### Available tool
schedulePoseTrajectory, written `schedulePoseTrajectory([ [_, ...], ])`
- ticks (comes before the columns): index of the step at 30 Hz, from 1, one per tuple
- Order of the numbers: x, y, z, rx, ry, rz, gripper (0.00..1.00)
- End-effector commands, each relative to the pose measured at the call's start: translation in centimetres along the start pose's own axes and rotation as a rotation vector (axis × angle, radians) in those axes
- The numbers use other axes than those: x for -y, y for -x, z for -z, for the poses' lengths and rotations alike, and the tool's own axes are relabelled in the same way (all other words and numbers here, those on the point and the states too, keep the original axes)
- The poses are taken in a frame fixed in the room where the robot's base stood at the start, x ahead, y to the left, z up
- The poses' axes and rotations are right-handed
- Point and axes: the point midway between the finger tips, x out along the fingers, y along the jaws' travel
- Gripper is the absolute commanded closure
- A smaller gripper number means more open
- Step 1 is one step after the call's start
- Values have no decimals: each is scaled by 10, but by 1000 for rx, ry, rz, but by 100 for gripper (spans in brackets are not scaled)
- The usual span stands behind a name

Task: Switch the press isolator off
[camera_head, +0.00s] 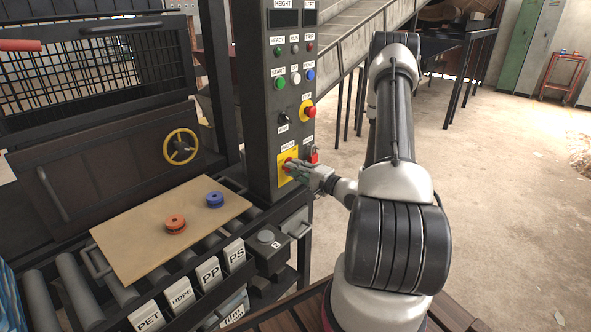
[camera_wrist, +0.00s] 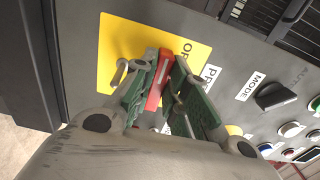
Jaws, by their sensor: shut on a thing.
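The press isolator is a red handle (camera_wrist: 158,78) on a yellow plate (camera_wrist: 112,48) on the dark control column. The yellow plate also shows in the head view (camera_head: 283,175), low on the column face. My gripper (camera_wrist: 160,98) has its green-padded fingers on either side of the red handle and is shut on it. In the head view my gripper (camera_head: 300,172) reaches the plate from the right and hides most of the handle. Part of the plate's lettering is hidden by the fingers.
A black mode knob (camera_wrist: 276,96) and several push buttons sit beside the isolator. A red padlock-like item (camera_head: 314,155) hangs right of the plate. A board (camera_head: 140,240) with an orange and a blue disc lies on rollers at left. Open floor is at right.

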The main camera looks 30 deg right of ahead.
Motion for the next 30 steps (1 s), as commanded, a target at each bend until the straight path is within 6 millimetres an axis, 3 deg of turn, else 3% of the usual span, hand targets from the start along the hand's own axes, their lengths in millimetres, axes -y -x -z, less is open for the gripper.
schedulePoseTrajectory([
  [13, -2, 0, -1, 2, 9, -4, 100],
  [14, -2, 0, -1, 2, 9, -4, 79],
  [17, -1, 0, -1, 1, 9, -4, 63],
  [26, -1, 2, 0, 0, 8, -3, 63],
  [30, -1, 17, 1, -3, 8, -3, 63],
])
